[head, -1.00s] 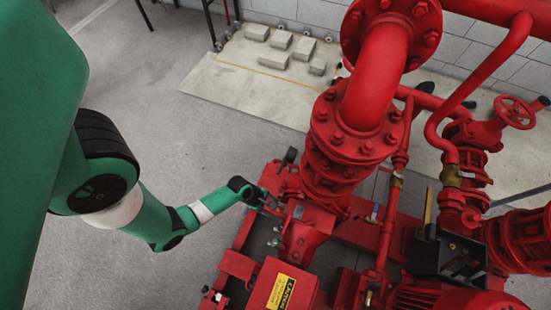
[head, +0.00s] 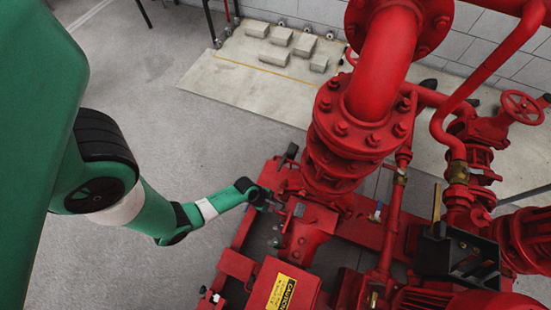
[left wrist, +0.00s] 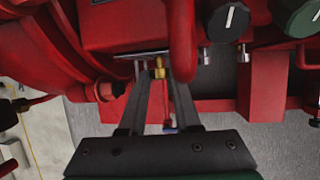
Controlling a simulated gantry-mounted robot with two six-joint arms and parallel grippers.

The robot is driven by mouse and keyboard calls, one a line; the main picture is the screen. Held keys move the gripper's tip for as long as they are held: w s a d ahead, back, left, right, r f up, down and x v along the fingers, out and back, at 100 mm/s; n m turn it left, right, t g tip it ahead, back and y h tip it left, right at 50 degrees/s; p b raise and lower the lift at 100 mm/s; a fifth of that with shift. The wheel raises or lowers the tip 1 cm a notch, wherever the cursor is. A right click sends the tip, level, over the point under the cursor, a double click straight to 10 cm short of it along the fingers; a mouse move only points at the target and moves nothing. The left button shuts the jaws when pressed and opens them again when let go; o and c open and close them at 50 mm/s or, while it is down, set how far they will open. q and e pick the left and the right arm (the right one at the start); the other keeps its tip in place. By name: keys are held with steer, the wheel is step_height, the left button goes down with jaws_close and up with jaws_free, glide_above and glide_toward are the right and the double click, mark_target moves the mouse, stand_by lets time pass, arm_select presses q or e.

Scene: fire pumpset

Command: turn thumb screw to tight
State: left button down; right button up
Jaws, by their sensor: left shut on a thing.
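In the left wrist view, a small brass thumb screw (left wrist: 158,68) sits below a red housing edge, beside a thin grey bar. My left gripper (left wrist: 157,78) reaches up to it, with its two dark fingers either side and shut on it. In the head view, my left gripper (head: 274,202) is at the left side of the red pump casing (head: 308,219). The screw is too small to make out there. My right gripper is in neither view.
A red box with a yellow caution label (head: 283,292) stands in front of the gripper. A large flanged red pipe (head: 385,70) rises behind it. In the left wrist view, a dark knob (left wrist: 228,18) is at upper right. Open floor (head: 120,255) lies to the left.

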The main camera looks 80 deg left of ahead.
arm_select(q)
steer(key=shift+d+t+y+p, duration=0.1)
steer(key=shift+t+y+p, duration=0.3)
steer(key=shift+y, duration=0.2)
steer(key=c, duration=0.6)
jaws_free()
steer(key=shift+s, duration=0.1)
